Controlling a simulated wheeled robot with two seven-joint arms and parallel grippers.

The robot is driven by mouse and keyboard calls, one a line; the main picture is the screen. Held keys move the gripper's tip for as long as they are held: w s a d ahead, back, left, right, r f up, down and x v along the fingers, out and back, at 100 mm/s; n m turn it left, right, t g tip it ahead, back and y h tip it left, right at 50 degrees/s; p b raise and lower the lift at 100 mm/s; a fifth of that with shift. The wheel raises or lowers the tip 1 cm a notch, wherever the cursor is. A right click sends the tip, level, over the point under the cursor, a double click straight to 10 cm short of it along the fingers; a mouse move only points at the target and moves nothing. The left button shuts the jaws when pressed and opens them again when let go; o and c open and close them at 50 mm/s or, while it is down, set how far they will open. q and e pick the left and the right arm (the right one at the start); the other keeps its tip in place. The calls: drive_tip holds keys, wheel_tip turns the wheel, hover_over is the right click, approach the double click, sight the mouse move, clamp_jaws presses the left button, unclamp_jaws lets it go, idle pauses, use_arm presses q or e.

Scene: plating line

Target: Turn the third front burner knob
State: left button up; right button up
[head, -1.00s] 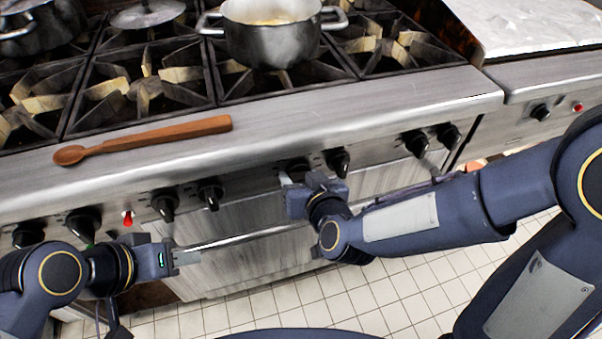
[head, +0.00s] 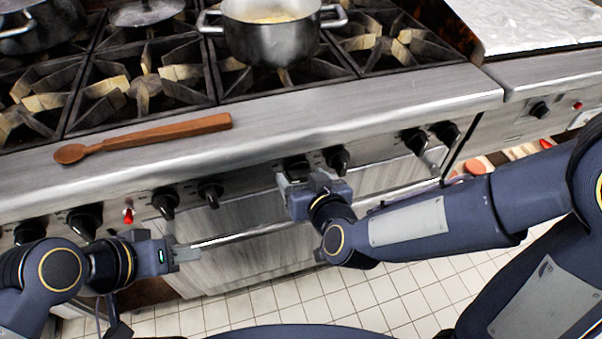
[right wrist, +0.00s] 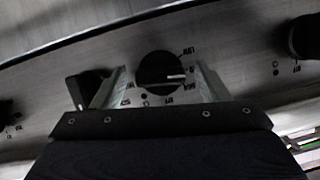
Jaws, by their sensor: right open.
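A row of black burner knobs runs along the stove's steel front. My right gripper (head: 296,182) is at one of the middle knobs (head: 297,165), which it partly hides in the head view. In the right wrist view this knob (right wrist: 160,72) lies between the two open fingers, its white mark pointing right. Gaps seem to show on both sides; I cannot tell whether a finger touches it. A neighbouring knob (head: 337,158) is close beside the gripper. My left gripper (head: 182,256) hangs below the left knobs, away from them; its opening is unclear.
A wooden spoon (head: 145,138) lies on the stove's front ledge. A steel pot (head: 272,42) stands on the grates behind. A red indicator (head: 128,216) sits among the left knobs. The oven handle (head: 245,234) runs below the knobs. Tiled floor (head: 250,308) is in front.

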sight(303, 178)
drive_tip(key=p+v, duration=0.1)
drive_tip(key=v, duration=0.4)
drive_tip(key=shift+s+d+r, duration=0.1)
drive_tip(key=shift+s+r, duration=0.15)
drive_tip(key=shift+s+d, duration=0.15)
drive_tip(key=shift+s, duration=0.15)
